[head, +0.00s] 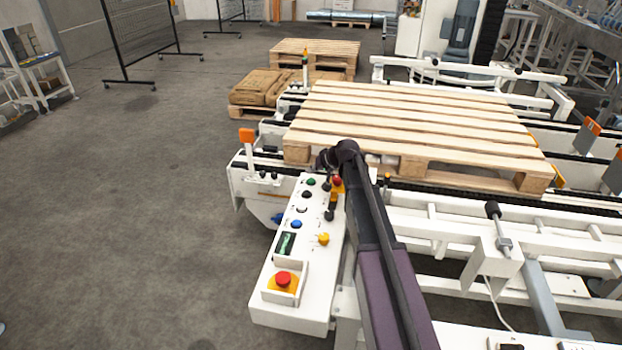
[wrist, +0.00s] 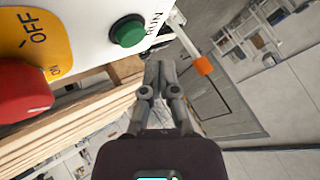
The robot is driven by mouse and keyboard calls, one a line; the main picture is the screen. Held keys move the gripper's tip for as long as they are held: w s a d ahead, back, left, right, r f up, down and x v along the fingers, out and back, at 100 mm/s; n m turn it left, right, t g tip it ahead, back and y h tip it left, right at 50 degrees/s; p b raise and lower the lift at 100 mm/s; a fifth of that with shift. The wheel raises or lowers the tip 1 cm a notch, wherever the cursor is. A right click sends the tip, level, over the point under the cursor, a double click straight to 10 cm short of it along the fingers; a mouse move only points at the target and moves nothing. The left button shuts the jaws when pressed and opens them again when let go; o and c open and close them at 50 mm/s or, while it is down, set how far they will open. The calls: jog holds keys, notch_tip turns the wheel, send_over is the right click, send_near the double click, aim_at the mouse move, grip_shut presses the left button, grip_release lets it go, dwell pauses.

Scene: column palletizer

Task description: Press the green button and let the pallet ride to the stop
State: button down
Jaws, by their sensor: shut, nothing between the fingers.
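The white control panel (head: 283,252) stands at the conveyor's front left corner. Its green button (head: 311,182) is at the far end, and it shows close up in the wrist view (wrist: 128,32), beside the word RUN. My gripper (wrist: 160,70) is shut and empty, its fingertips below the green button in that picture; I see no contact with the button. In the head view my gripper (head: 326,158) is partly hidden beside the dark arm joint, near the panel's far end. The wooden pallet (head: 420,125) lies flat on the roller conveyor behind the panel. I cannot identify the stop.
A red knob (wrist: 22,90) on a yellow OFF/ON plate is near the green button. A red emergency button (head: 283,279) is at the panel's near end. Orange-topped parts (head: 247,135) stand along the conveyor. More pallets (head: 315,54) lie behind.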

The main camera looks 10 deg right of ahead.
aim_at(312, 181)
jog(key=shift+r+p, duration=1.65)
jog(key=shift+r, duration=0.25)
jog(key=s+r+g+h+p, duration=0.2)
jog(key=s+p, duration=0.3)
jog(key=s, duration=1.2)
jog(key=s+r+g+h+p, duration=0.3)
jog(key=s+p, duration=0.3)
jog(key=s, duration=1)
jog(key=shift+s+r+g+h, duration=0.4)
jog(key=shift+g+h, duration=0.2)
jog(key=shift+g, duration=0.3)
jog(key=shift+s+f, duration=0.1)
